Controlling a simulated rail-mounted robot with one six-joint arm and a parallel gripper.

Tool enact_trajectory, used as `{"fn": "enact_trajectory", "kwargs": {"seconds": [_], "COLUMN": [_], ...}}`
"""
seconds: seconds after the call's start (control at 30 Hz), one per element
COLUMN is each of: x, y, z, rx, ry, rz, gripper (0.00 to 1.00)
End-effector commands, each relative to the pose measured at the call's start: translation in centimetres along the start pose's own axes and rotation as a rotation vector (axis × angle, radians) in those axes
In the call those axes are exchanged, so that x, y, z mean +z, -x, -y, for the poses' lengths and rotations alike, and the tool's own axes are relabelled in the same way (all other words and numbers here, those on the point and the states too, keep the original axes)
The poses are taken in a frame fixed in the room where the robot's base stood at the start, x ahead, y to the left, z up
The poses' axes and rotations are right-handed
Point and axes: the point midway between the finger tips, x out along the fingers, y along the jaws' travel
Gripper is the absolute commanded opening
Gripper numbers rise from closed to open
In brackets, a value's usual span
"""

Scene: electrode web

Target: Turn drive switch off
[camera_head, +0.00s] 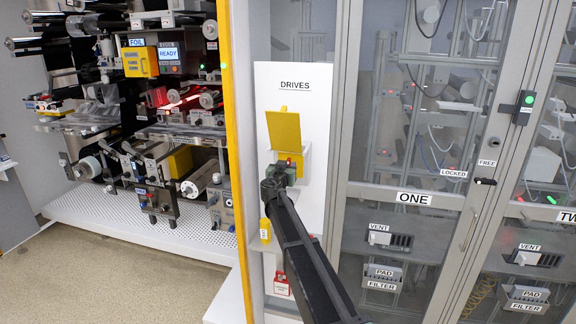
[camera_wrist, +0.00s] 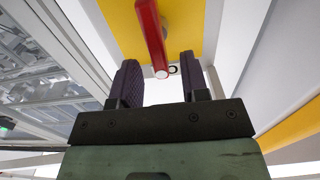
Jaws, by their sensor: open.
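The drive switch is a red handle (camera_wrist: 152,35) on a yellow plate (camera_wrist: 115,22) in the wrist view. Its near end shows in the gap between my two fingers, with clear space on both sides. I cannot tell how deep it sits between them. In the head view a bit of the red handle (camera_head: 292,158) shows just above my gripper (camera_head: 281,170), below a raised yellow flap (camera_head: 284,131) on the white DRIVES panel (camera_head: 305,105). My gripper also shows in the wrist view (camera_wrist: 158,75), open, fingers apart. My gripper and arm hide most of the switch in the head view.
A yellow tag (camera_head: 265,230) hangs left of my arm, and a red item with a white label (camera_head: 281,285) sits lower. A grey-framed glazed door marked ONE (camera_head: 413,198) stands close on the right. A yellow-edged post (camera_head: 236,130) stands left, with machinery beyond.

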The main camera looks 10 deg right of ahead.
Motion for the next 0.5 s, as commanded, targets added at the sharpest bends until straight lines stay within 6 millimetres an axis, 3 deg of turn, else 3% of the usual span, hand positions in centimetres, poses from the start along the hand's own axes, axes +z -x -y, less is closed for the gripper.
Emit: {"fn": "enact_trajectory", "kwargs": {"seconds": [0.03, 0.13, 0.37, 0.5], "x": [0.0, 0.0, 0.0, 0.0], "y": [-1.3, -2.5, -2.7, -2.7], "z": [0.1, 0.1, 0.0, 0.0], "rx": [0.001, 0.000, 0.000, 0.000], "ry": [0.000, 0.000, 0.000, 0.000], "rz": [0.000, 0.000, 0.000, 0.000], "gripper": [0.41, 0.41, 0.41, 0.25]}}
